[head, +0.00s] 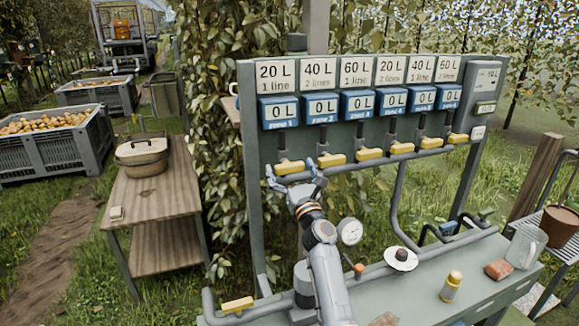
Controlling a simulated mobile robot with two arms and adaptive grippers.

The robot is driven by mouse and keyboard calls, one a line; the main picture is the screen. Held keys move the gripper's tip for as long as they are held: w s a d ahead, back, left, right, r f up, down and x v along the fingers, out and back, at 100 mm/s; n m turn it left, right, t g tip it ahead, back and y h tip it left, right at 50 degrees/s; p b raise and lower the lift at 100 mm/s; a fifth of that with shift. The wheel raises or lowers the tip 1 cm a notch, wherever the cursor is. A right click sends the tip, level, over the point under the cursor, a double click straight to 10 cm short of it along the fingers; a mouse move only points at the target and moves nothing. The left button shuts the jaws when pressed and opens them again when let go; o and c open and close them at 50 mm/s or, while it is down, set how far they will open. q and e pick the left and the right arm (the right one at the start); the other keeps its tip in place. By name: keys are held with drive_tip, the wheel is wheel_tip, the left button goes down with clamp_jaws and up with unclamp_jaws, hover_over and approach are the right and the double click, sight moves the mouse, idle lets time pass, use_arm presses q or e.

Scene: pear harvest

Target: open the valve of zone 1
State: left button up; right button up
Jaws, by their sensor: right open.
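The zone 1 valve has a yellow lever (289,167) at the left end of the row on the grey panel. The lever lies roughly level, across the short upright pipe above it. Its blue meter (279,111) reads 0 L, under a card (276,76) saying 20 L, 1 line. My right gripper (291,175) is open just below and in front of this lever, with its fingers spread toward the lever's two ends. I cannot tell whether they touch it. My left gripper is not in view.
The zone 2 lever (332,160) is close on the right, with several similar levers beyond it. A pressure gauge (350,231) stands beside my right arm. Another yellow lever (237,305) is on the lower pipe.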

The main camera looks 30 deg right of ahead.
drive_tip(key=c, duration=1.2)
drive_tip(key=shift+o, duration=0.2)
